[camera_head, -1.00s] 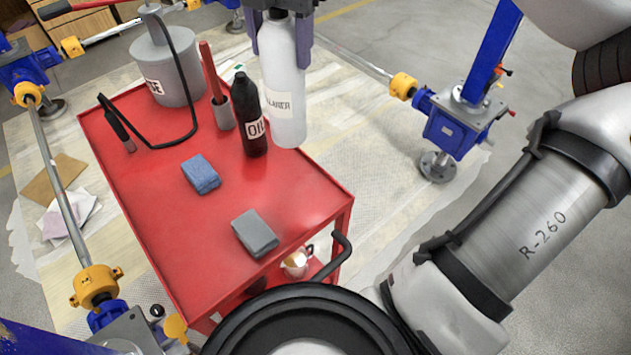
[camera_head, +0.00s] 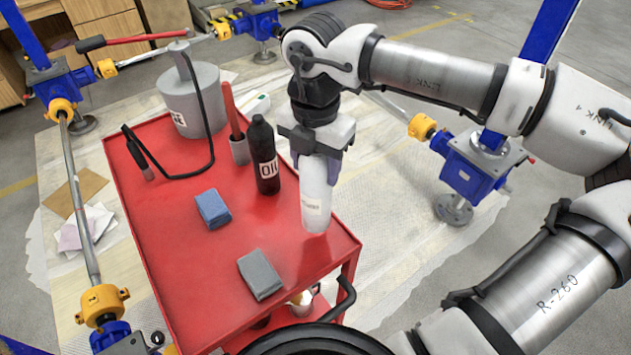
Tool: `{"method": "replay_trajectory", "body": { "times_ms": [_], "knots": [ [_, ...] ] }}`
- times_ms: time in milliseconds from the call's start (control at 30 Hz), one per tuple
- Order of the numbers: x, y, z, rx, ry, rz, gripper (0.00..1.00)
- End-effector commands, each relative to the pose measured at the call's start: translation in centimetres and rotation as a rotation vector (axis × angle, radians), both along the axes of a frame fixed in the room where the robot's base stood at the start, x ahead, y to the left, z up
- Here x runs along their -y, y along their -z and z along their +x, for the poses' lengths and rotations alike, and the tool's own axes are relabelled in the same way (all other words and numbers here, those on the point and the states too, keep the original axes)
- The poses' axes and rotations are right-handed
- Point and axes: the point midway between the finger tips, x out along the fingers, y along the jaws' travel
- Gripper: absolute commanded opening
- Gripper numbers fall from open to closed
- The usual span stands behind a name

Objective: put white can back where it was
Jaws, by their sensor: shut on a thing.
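The can's top is hidden by my gripper.
On the cart are a grey grease canister (camera_head: 195,98) with a hose, a red-handled tool in a grey cup (camera_head: 239,148), a blue cloth (camera_head: 213,208) and a grey cloth (camera_head: 260,274). A blue screw jack (camera_head: 470,168) stands to the right.

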Motion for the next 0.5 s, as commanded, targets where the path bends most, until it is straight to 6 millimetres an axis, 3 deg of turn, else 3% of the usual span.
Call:
{"method": "replay_trajectory", "body": {
  "times_ms": [500],
  "knots": [
    [-0.1,5.8,0.0,0.000,0.000,0.001,0.00]
  ]
}}
